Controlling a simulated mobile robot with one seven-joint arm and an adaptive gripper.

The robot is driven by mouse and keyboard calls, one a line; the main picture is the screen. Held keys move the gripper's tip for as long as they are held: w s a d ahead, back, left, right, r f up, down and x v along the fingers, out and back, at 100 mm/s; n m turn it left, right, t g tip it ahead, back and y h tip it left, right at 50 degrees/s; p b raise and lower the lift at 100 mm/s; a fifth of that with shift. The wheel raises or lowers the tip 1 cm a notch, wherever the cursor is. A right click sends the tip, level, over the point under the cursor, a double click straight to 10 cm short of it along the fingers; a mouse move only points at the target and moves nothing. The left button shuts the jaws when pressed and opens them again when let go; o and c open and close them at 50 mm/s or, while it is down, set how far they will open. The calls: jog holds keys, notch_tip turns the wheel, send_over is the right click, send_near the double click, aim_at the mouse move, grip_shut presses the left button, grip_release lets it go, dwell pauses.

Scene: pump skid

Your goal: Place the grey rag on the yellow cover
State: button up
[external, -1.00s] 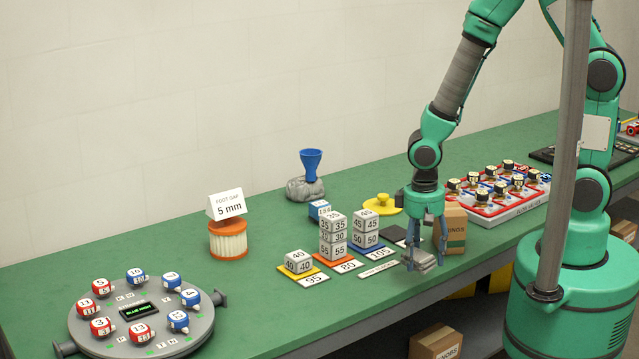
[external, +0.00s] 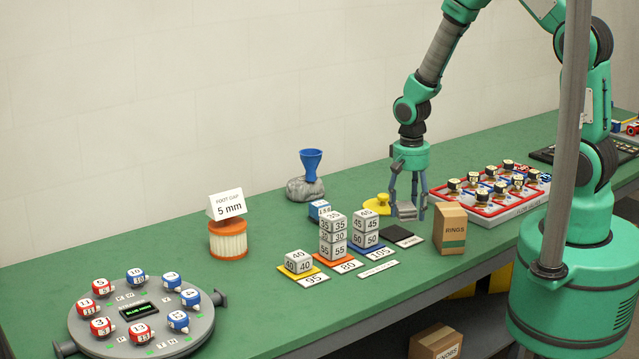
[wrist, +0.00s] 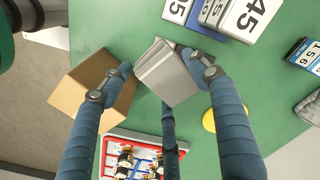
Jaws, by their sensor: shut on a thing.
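The grey rag (external: 407,210) is a flat folded bundle between the fingers of my gripper (external: 407,214). In the wrist view the rag (wrist: 165,75) shows its layered folds, with the blue fingers of my gripper (wrist: 162,68) closed on its two sides. The yellow cover (external: 381,203) is a round disc with a knob, on the green bench just left of my gripper and partly behind it. In the wrist view the cover (wrist: 208,121) is partly hidden by a finger. The rag is not over the cover; its exact height above the bench is unclear.
A cardboard RINGS box (external: 450,229) stands close right of my gripper. A black pad (external: 397,234) lies in front, with stacked number blocks (external: 365,229) to the left. A red-edged tray (external: 495,200) is at right. A blue funnel (external: 311,163) stands on a grey lump (external: 302,190).

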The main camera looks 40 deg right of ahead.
jog(key=w+d+m+p, duration=0.2)
jog(key=w+d, duration=0.4)
jog(key=d, duration=0.5)
jog(key=shift+w+d+r+m, duration=0.2)
jog(key=shift+r+m, duration=0.25)
jog(key=shift+m, duration=0.15)
jog(key=shift+w, duration=0.1)
send_over(387, 195)
jog(key=shift+a+f, duration=0.1)
jog(key=shift+f, duration=0.65)
jog(key=shift+f, duration=1.75)
jog(key=shift+f, duration=0.1)
